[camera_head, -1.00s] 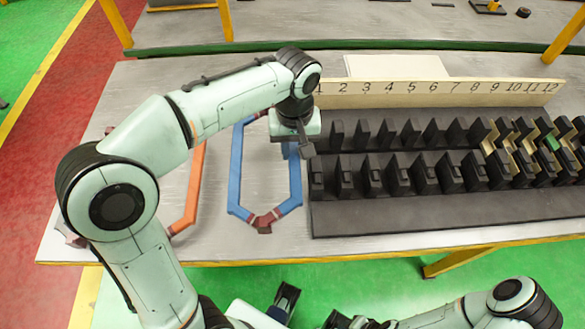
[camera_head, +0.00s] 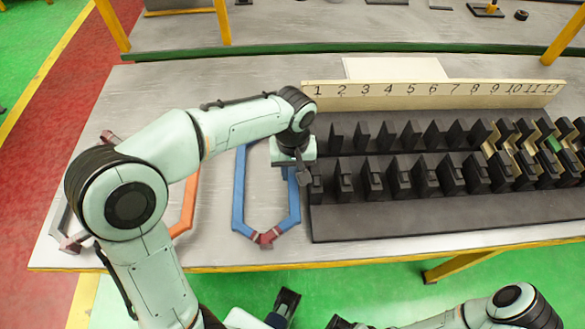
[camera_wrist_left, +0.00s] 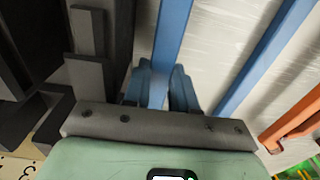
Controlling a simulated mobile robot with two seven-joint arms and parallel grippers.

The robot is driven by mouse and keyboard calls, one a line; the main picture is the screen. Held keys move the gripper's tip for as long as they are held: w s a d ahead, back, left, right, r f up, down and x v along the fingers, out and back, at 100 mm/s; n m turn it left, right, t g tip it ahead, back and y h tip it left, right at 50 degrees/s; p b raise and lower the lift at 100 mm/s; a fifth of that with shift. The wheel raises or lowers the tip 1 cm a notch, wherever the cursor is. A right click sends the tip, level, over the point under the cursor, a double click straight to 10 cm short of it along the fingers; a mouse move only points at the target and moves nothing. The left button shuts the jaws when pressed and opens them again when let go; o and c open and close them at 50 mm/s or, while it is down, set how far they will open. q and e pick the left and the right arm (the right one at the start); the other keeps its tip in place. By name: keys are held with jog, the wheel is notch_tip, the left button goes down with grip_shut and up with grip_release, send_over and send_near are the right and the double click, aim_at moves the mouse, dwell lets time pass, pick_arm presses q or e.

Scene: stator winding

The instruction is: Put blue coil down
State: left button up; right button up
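The blue coil (camera_head: 238,195) is an elongated loop with a dark red near end, just left of the black slotted rack (camera_head: 400,220). It appears flat and at or close to the table top; any small gap under it cannot be judged. My left gripper (camera_wrist_left: 160,88) is over the coil's right long side, beside the rack's left end. In the left wrist view its fingers lie close on both sides of the blue bar (camera_wrist_left: 172,35) and appear shut on it.
An orange coil (camera_head: 188,205) lies to the left, partly behind my left arm. A board numbered 1 to 12 (camera_head: 430,103) stands behind the rack. Brass-coloured pieces sit in the rack's right slots. Bare table (camera_head: 215,245) lies between the two coils.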

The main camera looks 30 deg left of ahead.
pick_arm(q)
jog(key=shift+o, duration=0.8)
jog(key=shift+r, duration=0.25)
notch_tip(320, 180, up, 12)
jog(key=p, duration=0.2)
jog(key=shift+f, duration=0.15)
